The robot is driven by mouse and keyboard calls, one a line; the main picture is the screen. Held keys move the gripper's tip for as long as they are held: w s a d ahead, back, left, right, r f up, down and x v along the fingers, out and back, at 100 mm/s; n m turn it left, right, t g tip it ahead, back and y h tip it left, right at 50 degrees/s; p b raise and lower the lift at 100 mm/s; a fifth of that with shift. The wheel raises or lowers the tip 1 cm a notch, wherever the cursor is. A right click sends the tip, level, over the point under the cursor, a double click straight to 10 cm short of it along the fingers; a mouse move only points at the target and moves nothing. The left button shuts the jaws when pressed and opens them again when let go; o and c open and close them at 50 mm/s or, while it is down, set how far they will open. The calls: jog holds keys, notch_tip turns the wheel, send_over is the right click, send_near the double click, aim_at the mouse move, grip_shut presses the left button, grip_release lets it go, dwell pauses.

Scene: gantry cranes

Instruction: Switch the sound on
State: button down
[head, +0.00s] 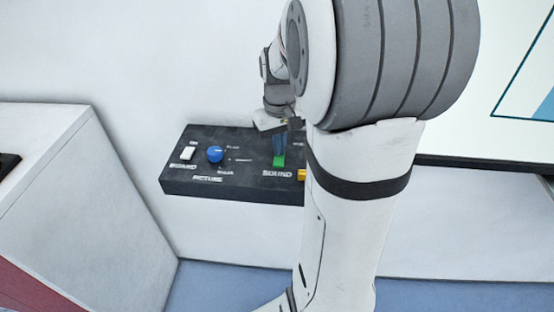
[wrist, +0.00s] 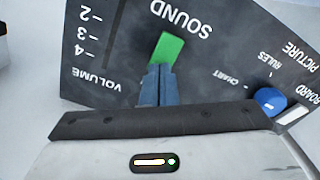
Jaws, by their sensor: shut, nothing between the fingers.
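A dark control panel (head: 230,185) on the white wall carries a green switch (head: 279,161) above the label SOUND. The green switch also shows in the wrist view (wrist: 168,48), beside the upside-down SOUND lettering. My gripper (head: 280,150) is shut and empty, with its blue fingertips right at the green switch. In the wrist view the fingertips (wrist: 158,72) overlap the near end of the switch; I cannot tell whether they touch it. The panel's right end is hidden behind my arm.
A white switch (head: 188,152) marked BOARD and a blue knob (head: 215,154) marked PICTURE sit left on the panel. A yellow part (head: 301,175) shows beside my arm. A VOLUME scale (wrist: 97,70) is near SOUND. A white cabinet (head: 90,200) stands at left.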

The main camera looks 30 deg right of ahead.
jog(key=shift+f, duration=0.25)
jog(key=shift+r, duration=0.15)
notch_tip(320, 180, up, 7)
jog(key=p, duration=0.5)
dwell(0.6)
jog(key=s+a+r+t, duration=0.2)
jog(key=s+a+t, duration=0.1)
jog(key=s+a, duration=0.9)
jog(key=shift+s+a+r+n, duration=0.15)
jog(key=shift+s+a+n, duration=0.15)
jog(key=shift+s+n, duration=0.1)
dwell(0.4)
